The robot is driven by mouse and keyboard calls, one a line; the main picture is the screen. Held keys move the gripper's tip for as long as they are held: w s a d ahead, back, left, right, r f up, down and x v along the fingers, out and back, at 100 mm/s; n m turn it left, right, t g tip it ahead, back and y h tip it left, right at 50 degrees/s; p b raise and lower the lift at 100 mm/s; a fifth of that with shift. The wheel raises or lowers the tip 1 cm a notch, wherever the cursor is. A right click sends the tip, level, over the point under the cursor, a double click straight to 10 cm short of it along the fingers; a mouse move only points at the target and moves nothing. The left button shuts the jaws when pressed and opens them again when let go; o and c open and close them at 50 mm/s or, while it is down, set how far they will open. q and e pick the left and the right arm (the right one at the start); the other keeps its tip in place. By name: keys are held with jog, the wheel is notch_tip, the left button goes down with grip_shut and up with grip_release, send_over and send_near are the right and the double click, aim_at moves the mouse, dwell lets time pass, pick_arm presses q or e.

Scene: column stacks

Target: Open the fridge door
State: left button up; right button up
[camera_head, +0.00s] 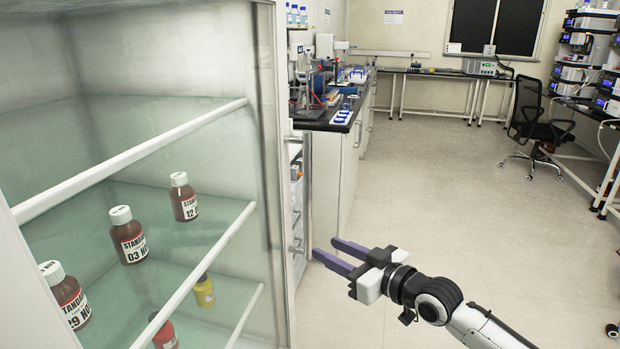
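The fridge (225,48) fills the left side, with its shelves and bottles showing inside. A pale frame edge (272,190) runs down its right side; whether the door is fully shut is hard to tell. A vertical metal bar handle (307,185) stands out just right of that edge. My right gripper (326,248) comes in from the lower right, its two purple fingers apart and empty, pointing left toward the handle's lower end. The fingertips appear apart from the handle. My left gripper is out of view.
Brown bottles (129,240) stand on the fridge shelf, with yellow and red ones lower down. A black-topped bench (340,118) with lab gear stands behind the handle. A black office chair (540,125) is at the right. The floor (440,200) between is clear.

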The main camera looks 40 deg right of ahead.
jog(key=t, duration=0.2)
send_near(311, 184)
jog(key=w, duration=0.3)
jog(key=w+a, duration=0.1)
jog(key=w, duration=0.3)
jog(key=w+p, duration=0.1)
jog(key=w, duration=0.3)
jog(key=shift+a, duration=0.2)
jog(key=shift+c, duration=0.2)
grip_shut()
